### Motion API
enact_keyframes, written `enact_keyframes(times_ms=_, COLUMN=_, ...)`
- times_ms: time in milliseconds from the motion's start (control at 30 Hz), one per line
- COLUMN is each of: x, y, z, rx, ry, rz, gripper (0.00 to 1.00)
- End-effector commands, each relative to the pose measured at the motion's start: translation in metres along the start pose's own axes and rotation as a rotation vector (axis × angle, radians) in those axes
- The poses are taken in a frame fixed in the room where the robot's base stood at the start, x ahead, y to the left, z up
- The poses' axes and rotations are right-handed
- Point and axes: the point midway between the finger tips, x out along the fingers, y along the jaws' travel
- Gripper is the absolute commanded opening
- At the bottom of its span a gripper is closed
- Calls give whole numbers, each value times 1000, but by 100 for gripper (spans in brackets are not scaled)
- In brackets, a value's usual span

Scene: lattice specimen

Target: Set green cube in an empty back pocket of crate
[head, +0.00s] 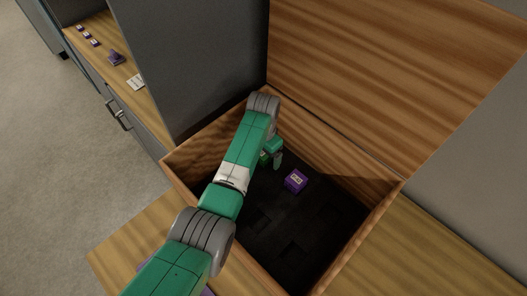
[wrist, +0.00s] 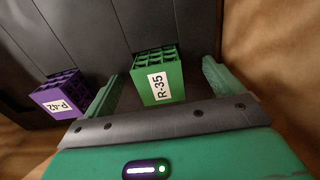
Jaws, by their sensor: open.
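The green lattice cube (wrist: 160,78), labelled R-35, is between the spread fingers of my gripper (wrist: 162,72) in the wrist view, with gaps on both sides. In the head view only a small part of the green cube (head: 264,157) shows behind my gripper (head: 272,154), near the crate's back left. The wooden crate (head: 330,148) has a dark floor with square pockets. The green cube is inside it; how deep it sits in a pocket I cannot tell.
A purple cube (head: 295,180), labelled P-42 in the wrist view (wrist: 60,95), stands in the crate to the right of the green one. Empty pockets (head: 292,250) show nearer the front. The raised lid (head: 400,70) stands behind. A shelf (head: 110,58) holds small purple items.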

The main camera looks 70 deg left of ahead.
Motion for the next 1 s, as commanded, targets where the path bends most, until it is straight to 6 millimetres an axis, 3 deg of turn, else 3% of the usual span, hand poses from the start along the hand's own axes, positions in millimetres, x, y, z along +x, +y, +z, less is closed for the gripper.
enact_keyframes(times_ms=533, x=-48, y=0, z=0, rx=1, ry=0, rz=0, gripper=92)
enact_keyframes(times_ms=867, x=-49, y=0, z=0, rx=0, ry=0, rz=0, gripper=92)
enact_keyframes(times_ms=1000, x=-68, y=0, z=-1, rx=0, ry=3, rz=-1, gripper=92)
